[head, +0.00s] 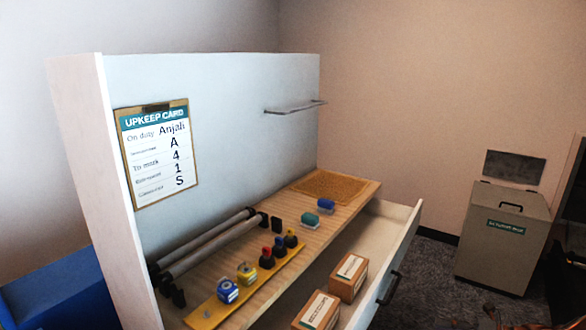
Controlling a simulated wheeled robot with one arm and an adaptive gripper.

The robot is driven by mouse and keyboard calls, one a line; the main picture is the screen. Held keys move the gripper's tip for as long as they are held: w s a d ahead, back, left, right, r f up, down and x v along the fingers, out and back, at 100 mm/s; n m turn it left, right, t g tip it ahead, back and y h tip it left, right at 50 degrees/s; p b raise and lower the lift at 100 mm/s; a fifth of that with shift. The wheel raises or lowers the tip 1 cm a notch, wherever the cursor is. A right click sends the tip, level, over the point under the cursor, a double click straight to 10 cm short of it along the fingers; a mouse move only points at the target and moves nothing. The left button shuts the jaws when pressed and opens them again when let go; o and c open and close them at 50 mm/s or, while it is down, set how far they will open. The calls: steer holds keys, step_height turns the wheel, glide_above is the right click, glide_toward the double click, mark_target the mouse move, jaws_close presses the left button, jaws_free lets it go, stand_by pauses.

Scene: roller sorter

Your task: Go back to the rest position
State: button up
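My gripper cannot be made out in the head view. A dark shape cut off by the right edge may be part of my arm, but I cannot tell. The wooden work shelf (335,219) runs along a white back panel (225,110). An upkeep card (158,153) hangs on the panel and reads "Anjali", "A", "4", "1", "S". Two grey rollers (212,241) lie along the panel at the shelf's back.
An open drawer (396,225) juts out below the shelf, holding two brown boxes (348,276). Two small blocks, teal (310,220) and blue (325,205), sit near a cork mat (333,186). A grey lidded bin (500,240) stands on the carpet (425,285) at the right.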

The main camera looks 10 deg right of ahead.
steer(key=w+a+r+n+g+y, duration=0.1)
steer(key=a+r+n+g, duration=0.2)
steer(key=a+r+n, duration=0.35)
steer(key=a+r+n+g, duration=0.3)
steer(key=a+r+n, duration=0.1)
steer(key=a, duration=0.6)
steer(key=s+a+r+n+g+h, duration=0.1)
steer(key=s+a+r+n+g, duration=0.1)
steer(key=s+a+r+n, duration=0.25)
steer(key=s+a+r+n+g+h, duration=0.1)
steer(key=s+a+n+g, duration=0.15)
steer(key=a+n, duration=0.45)
steer(key=s+a+r+n+g+h, duration=0.2)
steer(key=s+a+n+h, duration=0.4)
steer(key=s+n, duration=0.5)
steer(key=s+d+n+t+h, duration=0.1)
steer(key=s+d+n+h, duration=0.1)
steer(key=s, duration=0.5)
steer(key=s+d+f+n+h, duration=0.1)
steer(key=s+d+n+h, duration=0.2)
steer(key=s+n, duration=0.3)
steer(key=shift+s+t+h+p, duration=0.35)
steer(key=shift+s+h+p, duration=0.1)
steer(key=shift+s, duration=0.4)
